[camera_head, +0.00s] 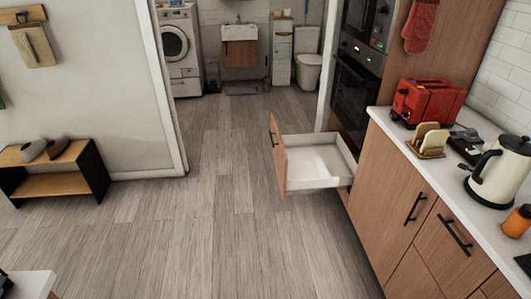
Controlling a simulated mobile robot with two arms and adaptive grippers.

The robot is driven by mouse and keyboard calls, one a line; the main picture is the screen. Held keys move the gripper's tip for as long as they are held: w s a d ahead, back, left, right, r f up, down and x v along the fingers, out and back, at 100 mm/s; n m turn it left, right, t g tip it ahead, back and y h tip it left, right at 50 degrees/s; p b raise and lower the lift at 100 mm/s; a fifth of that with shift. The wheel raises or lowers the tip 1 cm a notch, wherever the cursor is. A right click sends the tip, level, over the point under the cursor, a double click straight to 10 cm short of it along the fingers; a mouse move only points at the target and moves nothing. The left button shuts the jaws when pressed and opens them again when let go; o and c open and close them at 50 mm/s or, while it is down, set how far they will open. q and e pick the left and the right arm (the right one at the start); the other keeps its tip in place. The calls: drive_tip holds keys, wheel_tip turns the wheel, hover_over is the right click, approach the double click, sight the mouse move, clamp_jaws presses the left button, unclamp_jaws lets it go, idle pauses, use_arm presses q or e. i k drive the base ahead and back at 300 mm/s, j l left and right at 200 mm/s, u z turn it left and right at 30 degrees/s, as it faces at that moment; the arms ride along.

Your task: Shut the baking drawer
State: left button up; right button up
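The baking drawer stands pulled out from the low cabinet run on the right, beside the oven. Its wooden front panel (279,156) faces left and carries a dark handle (273,131). Its white inside (318,162) shows and looks empty. Neither of my grippers can be made out in the head view.
The wooden floor (215,225) left of the drawer is clear. A counter (430,170) with a red toaster (427,101) and a kettle (498,172) runs along the right. The oven (354,95) stands behind the drawer. A low shoe shelf (60,185) is at the left.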

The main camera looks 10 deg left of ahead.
sight(311, 163)
drive_tip(key=i+j, duration=0.35)
drive_tip(key=i, duration=0.15)
drive_tip(key=i+j, duration=0.4)
drive_tip(key=i+j+z, duration=0.15)
drive_tip(key=i, duration=0.4)
drive_tip(key=i+j+z, duration=0.15)
drive_tip(key=i, duration=0.35)
drive_tip(key=i+j+z, duration=0.15)
drive_tip(key=i, duration=0.35)
drive_tip(key=i+j+z, duration=0.15)
drive_tip(key=i+j, duration=0.15)
drive_tip(key=i, duration=0.2)
drive_tip(key=i+j+z, duration=0.15)
drive_tip(key=i+j, duration=0.15)
drive_tip(key=i, duration=0.2)
